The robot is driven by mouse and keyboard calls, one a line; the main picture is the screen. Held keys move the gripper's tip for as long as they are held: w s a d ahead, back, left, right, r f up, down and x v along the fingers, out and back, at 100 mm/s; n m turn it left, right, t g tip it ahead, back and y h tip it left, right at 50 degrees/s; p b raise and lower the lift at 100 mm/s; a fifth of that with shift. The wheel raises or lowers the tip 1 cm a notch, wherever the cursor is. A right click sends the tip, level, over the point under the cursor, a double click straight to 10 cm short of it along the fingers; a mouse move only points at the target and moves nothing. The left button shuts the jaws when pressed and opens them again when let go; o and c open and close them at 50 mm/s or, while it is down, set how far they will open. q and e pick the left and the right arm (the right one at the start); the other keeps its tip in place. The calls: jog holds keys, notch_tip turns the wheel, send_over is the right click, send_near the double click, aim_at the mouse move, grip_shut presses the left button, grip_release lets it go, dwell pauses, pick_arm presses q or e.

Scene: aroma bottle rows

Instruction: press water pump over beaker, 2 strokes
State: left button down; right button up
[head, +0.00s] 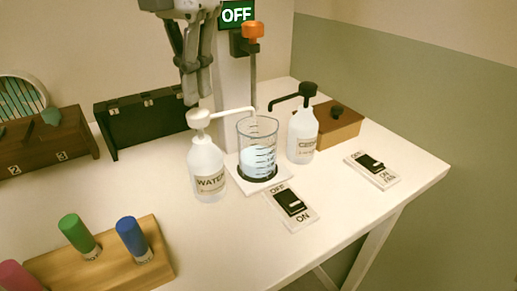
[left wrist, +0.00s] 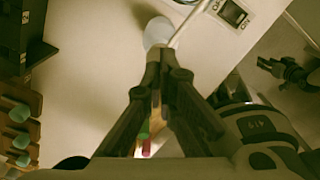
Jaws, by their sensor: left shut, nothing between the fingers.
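The white water pump bottle (head: 207,172), labelled WATER, stands upright left of the glass beaker (head: 258,150). Its white pump head (head: 198,117) is raised, and its spout reaches right to above the beaker rim. My left gripper (head: 198,96) is shut and empty, pointing down just above the pump head; contact cannot be told. In the left wrist view the shut fingertips (left wrist: 162,52) sit beside the pale pump head (left wrist: 157,31). My right gripper (left wrist: 285,70) seems to show there, dark and unclear.
A second bottle (head: 302,137) with a black pump stands right of the beaker. Two switch plates (head: 292,206) (head: 372,170) lie in front and right. A wooden stand with coloured vials (head: 100,262) is front left. Dark boxes (head: 150,122) stand at the back.

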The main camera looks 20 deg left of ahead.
pick_arm(q)
notch_tip(320, 180, up, 6)
dwell(0.7)
